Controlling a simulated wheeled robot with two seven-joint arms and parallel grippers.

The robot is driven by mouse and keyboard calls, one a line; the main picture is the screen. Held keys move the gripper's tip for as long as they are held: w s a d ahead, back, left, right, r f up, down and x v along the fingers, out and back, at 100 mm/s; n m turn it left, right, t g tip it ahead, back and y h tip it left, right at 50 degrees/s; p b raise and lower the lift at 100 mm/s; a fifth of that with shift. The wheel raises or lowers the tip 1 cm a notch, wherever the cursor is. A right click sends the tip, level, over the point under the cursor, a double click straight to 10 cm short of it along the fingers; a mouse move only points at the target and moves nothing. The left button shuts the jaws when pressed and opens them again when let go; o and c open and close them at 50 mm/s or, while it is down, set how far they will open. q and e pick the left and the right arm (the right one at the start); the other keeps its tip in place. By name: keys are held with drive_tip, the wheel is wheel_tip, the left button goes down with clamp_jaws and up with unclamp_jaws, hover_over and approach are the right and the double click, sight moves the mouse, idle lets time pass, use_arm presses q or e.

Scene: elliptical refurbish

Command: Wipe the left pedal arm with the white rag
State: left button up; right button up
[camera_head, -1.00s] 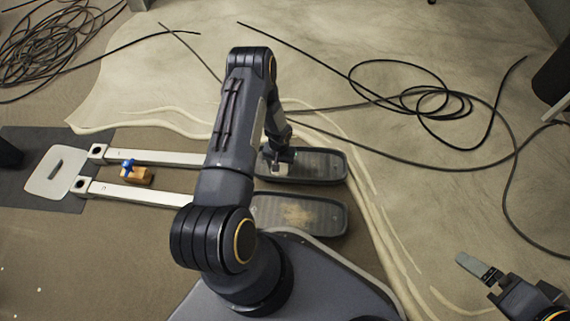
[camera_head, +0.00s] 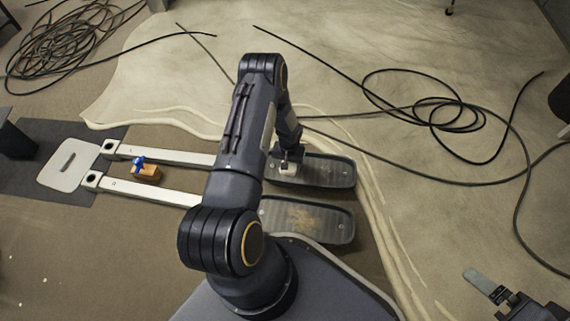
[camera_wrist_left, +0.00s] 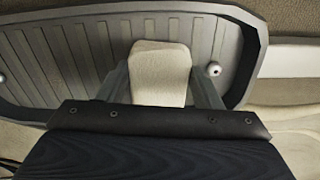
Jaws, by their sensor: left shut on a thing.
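My left gripper (camera_head: 289,166) is shut on the white rag (camera_wrist_left: 159,72), which looks like a thick cream pad between the fingers. It is over the arm-side end of the far pedal (camera_head: 335,172), a dark ribbed tray that also fills much of the left wrist view (camera_wrist_left: 80,60). Whether the rag touches the pedal I cannot tell. Two pale pedal arms, a far one (camera_head: 175,157) and a near one (camera_head: 150,193), run left from the pedals; my left arm hides part of the near one. My right gripper (camera_head: 480,280) is at the lower right, apart from the pedals; its jaw opening is unclear.
The near pedal (camera_head: 340,222) has brown dust on it. An orange block with a blue top (camera_head: 146,171) sits between the pedal arms. A pale plate with a slot (camera_head: 68,166) lies on a dark mat at left. Black cables (camera_head: 425,120) lie across the floor sheet.

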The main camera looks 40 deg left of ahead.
sight(331, 172)
use_arm(q)
drive_tip(key=shift+w+d+r, duration=0.1)
drive_tip(key=shift+w+d, duration=0.55)
drive_tip(key=shift+d, duration=0.25)
drive_tip(key=shift+w+d+f, duration=0.1)
drive_tip(key=shift+w+d, duration=0.55)
drive_tip(key=shift+d, duration=0.3)
drive_tip(key=shift+w+d+r, duration=0.1)
drive_tip(key=shift+w+d, duration=0.55)
drive_tip(key=shift+d, duration=0.25)
drive_tip(key=shift+w+d, duration=0.45)
drive_tip(key=shift+d, duration=0.35)
drive_tip(key=shift+w+d, duration=0.4)
drive_tip(key=shift+d, duration=0.35)
drive_tip(key=shift+w+d, duration=0.55)
drive_tip(key=shift+d, duration=0.35)
drive_tip(key=shift+w+d, duration=0.5)
drive_tip(key=shift+d, duration=0.45)
drive_tip(key=shift+w+d, duration=0.55)
drive_tip(key=shift+d, duration=0.35)
drive_tip(key=shift+a, duration=0.15)
